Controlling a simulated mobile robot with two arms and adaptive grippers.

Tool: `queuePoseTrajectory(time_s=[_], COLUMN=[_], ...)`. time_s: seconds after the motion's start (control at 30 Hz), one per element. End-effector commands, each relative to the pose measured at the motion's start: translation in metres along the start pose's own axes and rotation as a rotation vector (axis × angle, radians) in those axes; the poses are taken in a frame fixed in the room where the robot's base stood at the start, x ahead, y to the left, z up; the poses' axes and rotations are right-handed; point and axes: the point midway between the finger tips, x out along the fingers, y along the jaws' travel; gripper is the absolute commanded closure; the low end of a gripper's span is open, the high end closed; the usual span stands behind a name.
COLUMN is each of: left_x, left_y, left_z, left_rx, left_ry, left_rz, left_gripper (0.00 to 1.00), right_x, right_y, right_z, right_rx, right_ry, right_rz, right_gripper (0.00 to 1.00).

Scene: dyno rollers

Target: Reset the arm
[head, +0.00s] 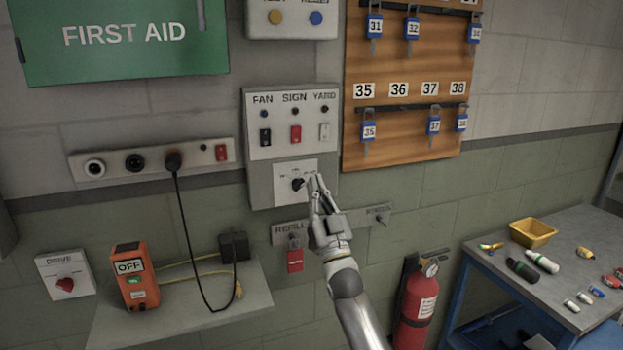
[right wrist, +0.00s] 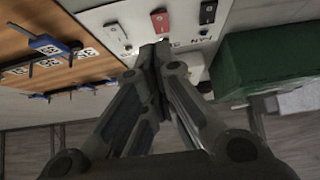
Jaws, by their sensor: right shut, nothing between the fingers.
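My right gripper (head: 314,180) is shut and empty, with its fingertips just right of the black rotary knob (head: 298,184) on the wall panel's lower plate. I cannot tell whether the fingertips touch the knob. In the right wrist view, the closed fingers (right wrist: 155,55) point at the switch panel (right wrist: 110,22) and hide the knob. The panel (head: 252,170) bears FAN, SIGN and YARD switches: a black one (head: 265,137), a red one (head: 296,134) and a white one (head: 325,131). My left gripper is not in view.
A wooden key board (head: 400,150) hangs to the right, with several blue-tagged keys. Below are a REFILL plate (head: 290,228) with a red tag and a red extinguisher (head: 418,300). A shelf (head: 190,325) holds an orange box (head: 133,285). A workbench (head: 480,245) stands at right.

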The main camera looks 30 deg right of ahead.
Motion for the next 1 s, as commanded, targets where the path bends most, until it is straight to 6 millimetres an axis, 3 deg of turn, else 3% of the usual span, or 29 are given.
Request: queuePoseTrajectory(time_s=[0.17,0.4,0.77,0.87,0.97,1.0], left_x=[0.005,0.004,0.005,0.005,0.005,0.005], left_y=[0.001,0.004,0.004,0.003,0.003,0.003], left_z=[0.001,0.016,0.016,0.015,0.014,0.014], left_rx=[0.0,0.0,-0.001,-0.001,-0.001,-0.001], left_ry=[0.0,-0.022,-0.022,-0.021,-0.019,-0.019], left_rz=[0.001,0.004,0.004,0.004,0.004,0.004], left_gripper=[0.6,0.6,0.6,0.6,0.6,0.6], right_x=[-0.013,-0.013,-0.014,-0.023,-0.048,-0.063], right_y=[0.0,0.0,-0.001,-0.005,-0.014,-0.019], right_z=[0.003,0.002,0.005,0.025,0.069,0.092], right_rx=[0.0,0.0,0.0,0.0,0.0,-0.001], right_ry=[0.001,0.001,-0.005,-0.054,-0.164,-0.223], right_rz=[0.0,0.0,-0.001,-0.008,-0.025,-0.034], right_gripper=[1.0,1.0,1.0,1.0,1.0,1.0])
